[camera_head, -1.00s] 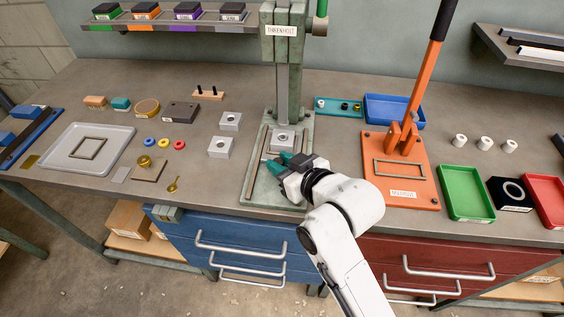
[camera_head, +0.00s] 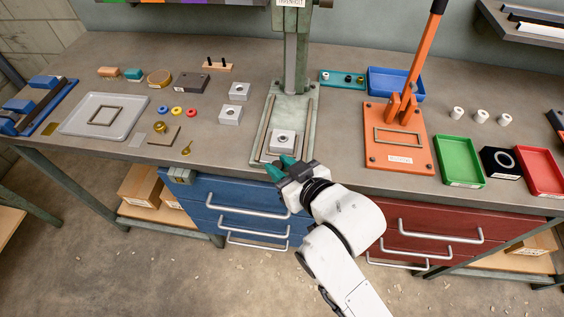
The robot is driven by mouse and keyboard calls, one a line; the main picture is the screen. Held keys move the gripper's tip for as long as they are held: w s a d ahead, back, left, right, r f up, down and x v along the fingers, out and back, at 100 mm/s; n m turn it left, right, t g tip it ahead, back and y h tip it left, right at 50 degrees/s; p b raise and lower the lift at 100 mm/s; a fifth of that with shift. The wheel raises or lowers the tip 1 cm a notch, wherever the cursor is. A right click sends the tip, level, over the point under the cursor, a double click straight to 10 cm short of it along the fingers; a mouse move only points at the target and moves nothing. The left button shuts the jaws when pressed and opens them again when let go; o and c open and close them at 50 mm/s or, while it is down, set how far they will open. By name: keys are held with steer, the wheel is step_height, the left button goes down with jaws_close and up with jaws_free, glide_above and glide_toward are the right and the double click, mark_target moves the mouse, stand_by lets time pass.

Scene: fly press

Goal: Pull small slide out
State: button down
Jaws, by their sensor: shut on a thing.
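The fly press (camera_head: 291,60) is a green-grey column at the back middle, with a flat base and two rails. Its small slide (camera_head: 270,153) is a light plate near the front end of the base. A grey block with a round hole (camera_head: 283,141) sits on it, clear in front of the column. My gripper (camera_head: 279,168) has teal fingertips and is at the slide's front edge, by the bench's front edge. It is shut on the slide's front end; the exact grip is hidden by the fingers.
An orange lever press (camera_head: 398,160) stands to the right, beside green (camera_head: 459,160) and red (camera_head: 540,171) trays. Two loose grey blocks (camera_head: 231,114) lie left of the fly press. Blue drawers (camera_head: 235,205) with handles are below the bench edge.

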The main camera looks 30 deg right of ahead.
steer(key=shift+s+a+f, duration=0.1)
steer(key=shift+a, duration=0.05)
steer(key=c, duration=0.9)
jaws_free()
steer(key=shift+s, duration=0.1)
steer(key=v, duration=1)
steer(key=shift+s+r, duration=0.25)
steer(key=shift+s, duration=0.1)
steer(key=s+d+f+m+g+h, duration=0.1)
steer(key=s+d+f+g, duration=0.3)
steer(key=f, duration=0.5)
steer(key=s+d+f+m+g+h, duration=0.1)
steer(key=s+d+f+g, duration=0.4)
steer(key=s+f+g, duration=0.3)
steer(key=shift+s+f, duration=0.65)
steer(key=shift+s, duration=0.45)
